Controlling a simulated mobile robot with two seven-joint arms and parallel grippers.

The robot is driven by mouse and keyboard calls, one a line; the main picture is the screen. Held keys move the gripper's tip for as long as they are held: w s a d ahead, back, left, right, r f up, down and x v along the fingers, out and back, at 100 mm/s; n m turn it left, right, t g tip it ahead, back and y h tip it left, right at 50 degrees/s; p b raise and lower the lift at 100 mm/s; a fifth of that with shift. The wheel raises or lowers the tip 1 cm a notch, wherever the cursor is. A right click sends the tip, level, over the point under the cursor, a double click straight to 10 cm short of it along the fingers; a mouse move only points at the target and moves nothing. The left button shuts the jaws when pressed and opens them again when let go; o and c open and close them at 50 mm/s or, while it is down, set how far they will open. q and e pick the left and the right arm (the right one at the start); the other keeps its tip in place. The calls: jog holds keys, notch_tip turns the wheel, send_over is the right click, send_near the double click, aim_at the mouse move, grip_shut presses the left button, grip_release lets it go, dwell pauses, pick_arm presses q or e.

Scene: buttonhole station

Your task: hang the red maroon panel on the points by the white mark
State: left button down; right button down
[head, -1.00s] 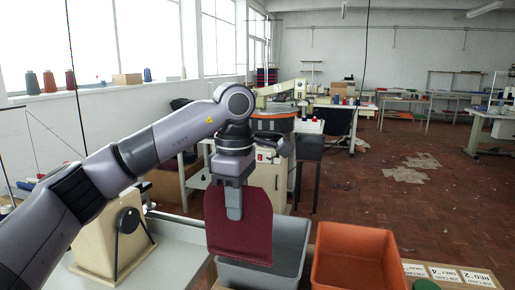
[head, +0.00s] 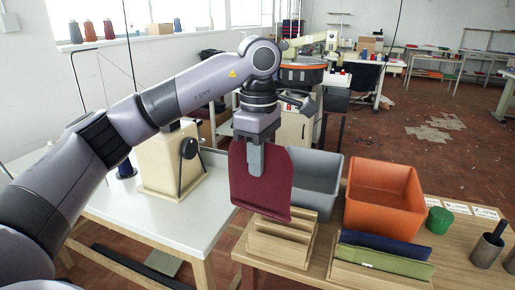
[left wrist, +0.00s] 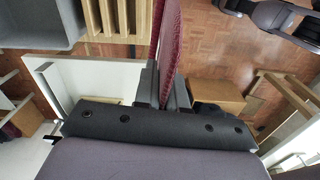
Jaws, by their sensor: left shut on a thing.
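The red maroon panel (head: 260,190) hangs upright from my left gripper (head: 256,160) in the head view. The gripper is shut on its upper part. The panel is in front of the grey bin and partly covers the slatted wooden rack (head: 278,243); I cannot tell whether its lower edge is clear of the rack. In the left wrist view, the panel (left wrist: 168,40) shows nearly edge-on between the fingers of my left gripper (left wrist: 165,92). I cannot make out the points or the white mark in either view. My right gripper does not show.
A grey bin (head: 318,172) and an orange bin (head: 385,205) stand behind the racks. A second rack holds blue and green panels (head: 380,258). A green cylinder (head: 439,221) and a dark cup (head: 487,250) are right. A cream machine (head: 160,165) stands on the white table (head: 185,226).

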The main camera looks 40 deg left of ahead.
pick_arm(q)
jog(key=s+d+f+m, duration=0.2)
jog(key=f+m, duration=0.4)
jog(key=f, duration=0.4)
jog(key=s+d+f+m, duration=0.3)
jog(key=f+m, duration=0.4)
jog(key=f, duration=0.3)
jog(key=s+d+f+m, duration=0.3)
jog(key=f+m, duration=0.3)
jog(key=f, duration=0.5)
jog(key=shift+s+d+m, duration=0.25)
jog(key=shift+s+m, duration=0.15)
jog(key=shift+s, duration=0.1)
jog(key=shift+a, duration=0.15)
